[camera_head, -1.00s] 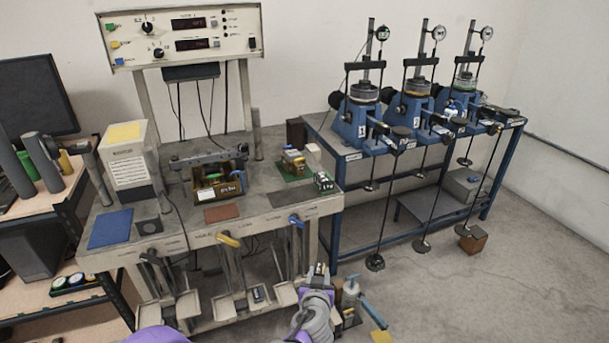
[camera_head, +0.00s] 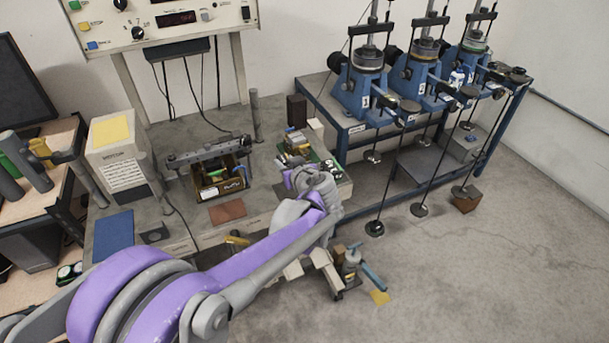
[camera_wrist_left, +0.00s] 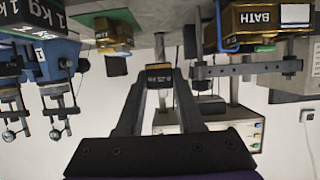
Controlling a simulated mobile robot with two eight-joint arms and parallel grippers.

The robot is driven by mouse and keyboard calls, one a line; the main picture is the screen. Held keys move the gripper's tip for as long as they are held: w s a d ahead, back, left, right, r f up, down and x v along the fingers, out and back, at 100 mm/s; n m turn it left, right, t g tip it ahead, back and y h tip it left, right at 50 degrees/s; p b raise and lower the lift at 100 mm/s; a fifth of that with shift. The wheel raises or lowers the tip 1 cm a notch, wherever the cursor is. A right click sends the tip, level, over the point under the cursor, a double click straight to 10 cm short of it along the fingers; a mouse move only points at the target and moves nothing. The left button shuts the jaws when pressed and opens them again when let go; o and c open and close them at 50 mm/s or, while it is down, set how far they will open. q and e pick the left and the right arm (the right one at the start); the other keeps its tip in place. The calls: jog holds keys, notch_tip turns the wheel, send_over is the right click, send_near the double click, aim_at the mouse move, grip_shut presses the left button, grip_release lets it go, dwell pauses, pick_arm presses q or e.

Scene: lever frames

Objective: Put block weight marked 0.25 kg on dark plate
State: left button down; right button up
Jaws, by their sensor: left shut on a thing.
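My left gripper (camera_wrist_left: 158,84) is shut on a small block weight (camera_wrist_left: 158,74) with a gold-coloured body and a dark label, in the left wrist view. The label's marking is too small to read. In the head view my left arm reaches over the right front of the bench, and its wrist (camera_head: 318,187) hides the fingers and the block. I cannot make out the dark plate; my arm covers the bench front there. My right gripper is out of view.
A reddish mat (camera_head: 227,213) and a blue mat (camera_head: 113,236) lie at the front. Blue lever frames (camera_head: 362,95) stand on the right table.

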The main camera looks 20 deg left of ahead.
pick_arm(q)
send_over(288, 194)
notch_tip(288, 194, down, 5)
jog(key=shift+s+f+b, duration=0.1)
jog(key=shift+f+b, duration=0.05)
jog(key=shift+b, duration=0.25)
jog(key=shift+f, duration=2.2)
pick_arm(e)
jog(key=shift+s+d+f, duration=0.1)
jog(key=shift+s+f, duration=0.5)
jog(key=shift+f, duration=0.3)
pick_arm(q)
jog(key=shift+f+b, duration=0.15)
jog(key=shift+b, duration=0.15)
jog(key=c, duration=0.5)
grip_release()
jog(key=shift+c, duration=0.2)
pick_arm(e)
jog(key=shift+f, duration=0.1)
